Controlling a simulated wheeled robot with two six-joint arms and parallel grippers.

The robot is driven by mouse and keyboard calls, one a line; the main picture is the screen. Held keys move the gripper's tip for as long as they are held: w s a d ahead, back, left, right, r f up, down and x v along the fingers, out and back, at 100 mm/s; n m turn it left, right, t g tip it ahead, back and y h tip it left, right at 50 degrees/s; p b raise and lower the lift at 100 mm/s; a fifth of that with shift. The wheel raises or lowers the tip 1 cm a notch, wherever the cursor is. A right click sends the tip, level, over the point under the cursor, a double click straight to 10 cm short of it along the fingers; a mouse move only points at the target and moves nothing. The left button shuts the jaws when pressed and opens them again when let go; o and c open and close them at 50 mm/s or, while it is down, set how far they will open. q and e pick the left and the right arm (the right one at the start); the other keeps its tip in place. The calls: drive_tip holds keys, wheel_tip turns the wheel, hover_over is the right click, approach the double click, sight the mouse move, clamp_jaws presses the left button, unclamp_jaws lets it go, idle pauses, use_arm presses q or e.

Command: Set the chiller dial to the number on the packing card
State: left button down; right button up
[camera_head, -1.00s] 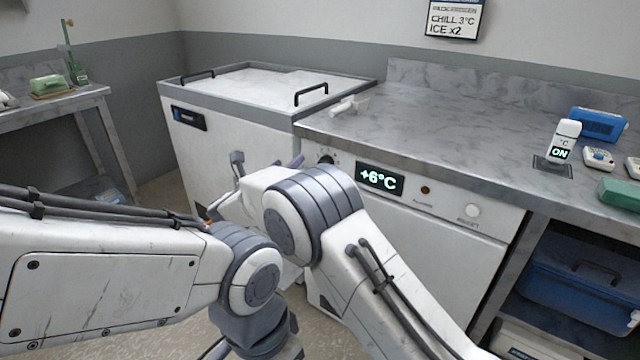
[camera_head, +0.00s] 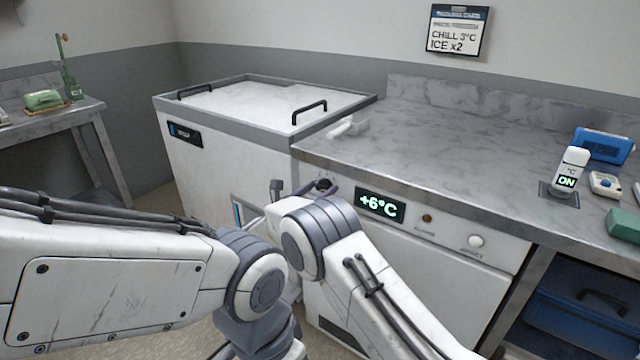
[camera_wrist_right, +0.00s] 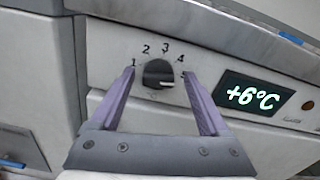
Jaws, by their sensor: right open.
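The chiller dial (camera_wrist_right: 158,74) is a round black knob with numbers around it, on the white front panel. I cannot tell for sure which number it points to. The display (camera_head: 380,205) beside it reads +6°C, as it does in the right wrist view (camera_wrist_right: 250,97). The packing card (camera_head: 457,30) on the wall reads CHILL 3°C and ICE x2. My right gripper (camera_wrist_right: 158,76) is open, its purple fingers on either side of the dial; contact is not clear. In the head view, my wrist mostly hides this gripper. My left gripper is out of view.
A lidded chest (camera_head: 225,150) with handles stands left of the dial panel. The grey counter (camera_head: 430,140) above is mostly clear. On its right are a white device (camera_head: 570,165) reading ON, a blue box (camera_head: 604,145) and a green item (camera_head: 624,226).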

drive_tip(key=shift+a, duration=0.1)
clamp_jaws()
drive_tip(key=shift+n, duration=0.3)
drive_tip(key=n+b, duration=0.2)
drive_tip(key=shift+w+f+n, duration=0.1)
drive_tip(key=shift+n, duration=0.3)
drive_tip(key=n, duration=0.3)
drive_tip(key=shift+a+n+b, duration=0.1)
drive_tip(key=shift+n+b, duration=0.2)
drive_tip(key=shift+b, duration=0.1)
drive_tip(key=n, duration=0.4)
drive_tip(key=n+p, duration=0.1)
drive_tip(key=n, duration=0.3)
drive_tip(key=shift+f+n, duration=0.1)
drive_tip(key=shift+n, duration=0.2)
